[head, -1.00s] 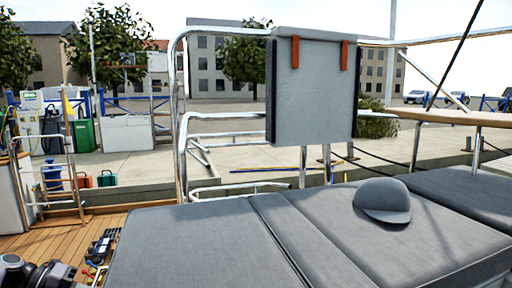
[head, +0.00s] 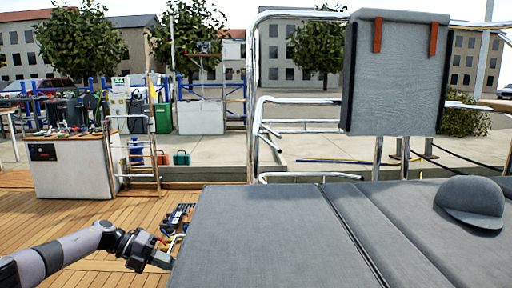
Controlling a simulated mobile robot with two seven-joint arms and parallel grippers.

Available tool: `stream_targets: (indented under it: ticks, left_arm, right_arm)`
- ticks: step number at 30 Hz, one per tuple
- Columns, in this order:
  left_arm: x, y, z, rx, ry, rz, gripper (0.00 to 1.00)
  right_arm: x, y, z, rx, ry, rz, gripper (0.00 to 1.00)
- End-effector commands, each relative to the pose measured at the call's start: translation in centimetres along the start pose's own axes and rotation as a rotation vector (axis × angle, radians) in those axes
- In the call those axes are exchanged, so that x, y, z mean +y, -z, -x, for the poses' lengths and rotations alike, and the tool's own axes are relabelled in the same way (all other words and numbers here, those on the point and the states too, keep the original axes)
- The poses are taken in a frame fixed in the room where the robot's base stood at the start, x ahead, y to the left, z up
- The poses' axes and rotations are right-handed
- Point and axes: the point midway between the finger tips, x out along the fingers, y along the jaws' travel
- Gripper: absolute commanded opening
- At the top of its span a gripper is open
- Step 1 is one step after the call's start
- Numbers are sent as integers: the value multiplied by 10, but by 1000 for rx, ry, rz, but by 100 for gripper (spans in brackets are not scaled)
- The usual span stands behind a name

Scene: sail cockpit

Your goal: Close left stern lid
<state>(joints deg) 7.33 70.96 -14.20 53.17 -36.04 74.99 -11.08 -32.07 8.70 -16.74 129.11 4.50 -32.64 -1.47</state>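A grey padded lid panel (head: 262,235) lies at the front centre and looks flat, with its left edge beside the wooden deck. A seam divides it from a second grey padded panel (head: 385,215) to the right. I cannot tell which panel is the left stern lid, or whether its edge is slightly raised. My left gripper (head: 165,255) is low on the left, just beside the left edge of the near panel. It appears empty, but its finger opening is unclear. My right gripper is out of view.
A grey cap (head: 472,203) rests on the padding at right. A grey backrest cushion (head: 396,75) hangs on the steel rail (head: 254,90). Small tools (head: 178,217) lie on the deck by the panel. A white workbench (head: 72,168) stands at left; the deck (head: 95,205) between is mostly clear.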

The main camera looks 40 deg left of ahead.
Motion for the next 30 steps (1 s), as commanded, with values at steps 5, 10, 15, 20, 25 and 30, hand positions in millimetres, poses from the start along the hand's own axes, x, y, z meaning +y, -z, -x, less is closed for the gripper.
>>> stream_targets:
  ticks: [5, 10, 15, 20, 25, 30]
  left_arm:
    - [-23, 1, 5, 5, -3, 1, 0]
    - [-42, -2, 20, -2, -2, -2, 0]
    - [-42, -3, 62, -3, -1, -3, 0]
    - [-43, -3, 90, -2, 3, -5, 0]
    - [-44, -3, 107, -1, 5, -7, 0]
    - [-45, -3, 110, -1, 6, -7, 0]
  right_arm:
    - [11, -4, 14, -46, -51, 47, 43]
    - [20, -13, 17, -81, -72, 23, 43]
    - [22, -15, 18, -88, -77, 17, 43]
    - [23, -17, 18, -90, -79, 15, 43]
    - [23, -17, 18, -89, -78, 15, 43]
    - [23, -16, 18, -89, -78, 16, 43]
